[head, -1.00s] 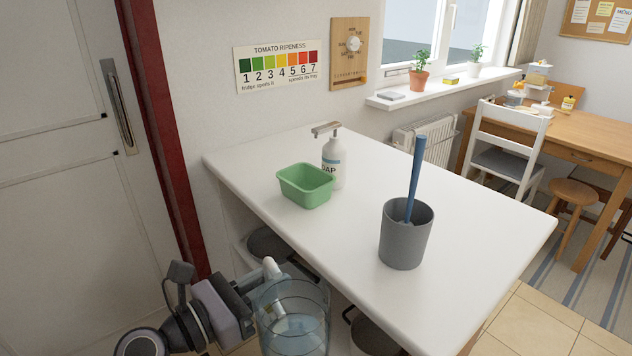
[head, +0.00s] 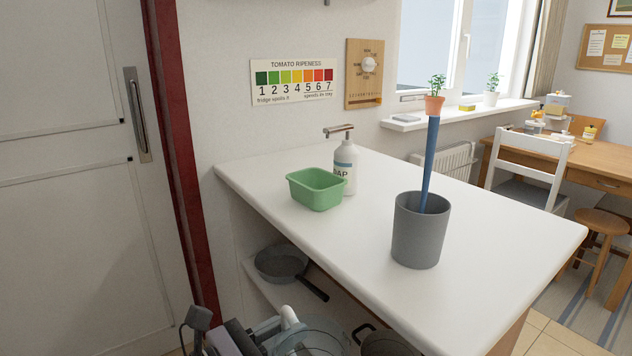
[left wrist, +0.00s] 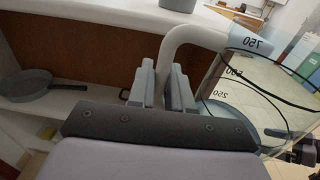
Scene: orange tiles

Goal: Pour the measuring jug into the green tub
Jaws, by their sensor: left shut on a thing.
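The green tub (head: 318,197) stands upright on the white counter, and its inside bottom is hidden from this angle. The clear measuring jug (head: 318,336) is at the bottom edge of the head view, in front of the counter and below its top, partly cut off. In the left wrist view the jug (left wrist: 245,88) shows its 750 mark and a pale, bent handle (left wrist: 190,35). My left gripper (left wrist: 162,88) is shut on that handle. The gripper (head: 268,330) is only partly seen in the head view. My right gripper is not in view.
A soap bottle (head: 346,168) stands just behind the tub's right side. A grey pot (head: 419,235) with a blue stick stands nearer the right. A pan (head: 281,262) lies on the shelf under the counter. The counter's front left is clear.

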